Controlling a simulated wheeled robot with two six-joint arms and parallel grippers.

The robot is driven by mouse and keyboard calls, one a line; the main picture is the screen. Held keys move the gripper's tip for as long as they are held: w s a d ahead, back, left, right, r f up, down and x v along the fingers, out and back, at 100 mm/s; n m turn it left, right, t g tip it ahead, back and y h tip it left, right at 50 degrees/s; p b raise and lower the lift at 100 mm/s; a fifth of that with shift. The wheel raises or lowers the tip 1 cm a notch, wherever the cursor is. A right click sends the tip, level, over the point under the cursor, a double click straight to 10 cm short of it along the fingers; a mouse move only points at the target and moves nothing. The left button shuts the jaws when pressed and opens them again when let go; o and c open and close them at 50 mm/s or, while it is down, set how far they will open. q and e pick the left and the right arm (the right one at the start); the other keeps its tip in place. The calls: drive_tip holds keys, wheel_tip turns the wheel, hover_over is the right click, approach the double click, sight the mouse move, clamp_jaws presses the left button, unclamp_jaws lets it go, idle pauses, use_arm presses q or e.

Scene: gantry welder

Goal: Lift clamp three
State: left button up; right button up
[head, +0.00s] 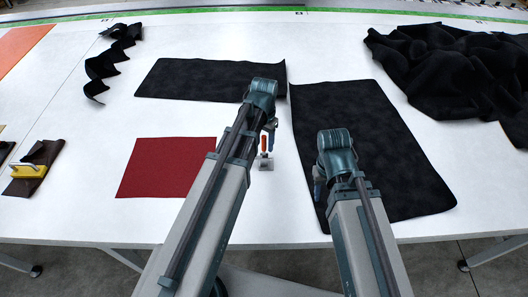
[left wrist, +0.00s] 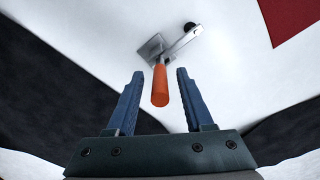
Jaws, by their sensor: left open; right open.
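A small clamp (head: 265,160) with an orange handle and a grey metal base sits on the white table. I see no number on it. In the left wrist view the clamp's orange handle (left wrist: 160,86) points toward me, its metal base beyond the fingertips. My left gripper (left wrist: 159,74) is open, one blue finger on each side of the handle, with gaps on both sides. In the head view my left gripper (head: 269,128) is just above the clamp, partly hidden by its arm. My right gripper (head: 318,184) is at the black sheet's left edge, mostly hidden by its wrist.
A red square (head: 167,167) lies left of the clamp. Flat black sheets lie behind (head: 200,78) and to the right (head: 375,150). Crumpled black cloth (head: 450,70) fills the back right. A yellow-handled tool (head: 28,171) sits at far left. White table (head: 80,215) is bare at front left.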

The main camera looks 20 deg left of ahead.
use_arm(q)
drive_tip(key=shift+f+b, duration=0.45)
drive_tip(key=shift+f, duration=0.4)
clamp_jaws()
idle(0.8)
